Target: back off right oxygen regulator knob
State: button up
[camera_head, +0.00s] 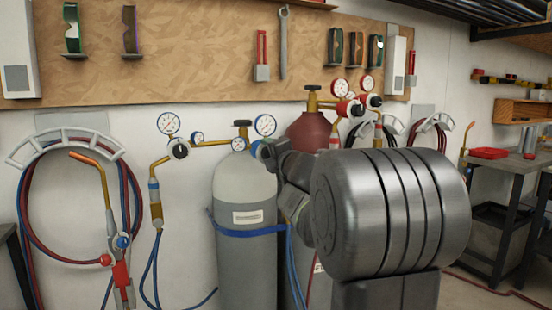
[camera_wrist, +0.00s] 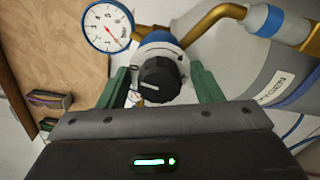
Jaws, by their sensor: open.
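The right oxygen regulator knob (camera_wrist: 160,80) is black and ribbed, with a white mark pointing left in the wrist view. It sits before a silver and blue regulator body (camera_wrist: 158,40). My gripper (camera_wrist: 161,68) is open, its green fingers on either side of the knob with small gaps showing. The wrist view shows a gauge (camera_wrist: 109,27) too. The grey oxygen cylinder (camera_head: 245,200) stands strapped in blue.
A left regulator (camera_head: 180,151) with a black knob and gauges is on the cylinder's other side. A dark red cylinder (camera_head: 308,132) with red-bodied regulators stands behind my arm. A torch (camera_head: 121,275) and hoses hang left. A pegboard (camera_head: 200,50) is behind.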

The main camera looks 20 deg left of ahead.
jog(key=p+v, duration=0.1)
jog(key=v, duration=1.2)
jog(key=shift+s+d+p, duration=0.2)
jog(key=shift+s+p, duration=0.05)
jog(key=shift+p, duration=0.15)
jog(key=b+x, duration=0.2)
jog(key=x, duration=1.2)
jog(key=shift+d, duration=0.1)
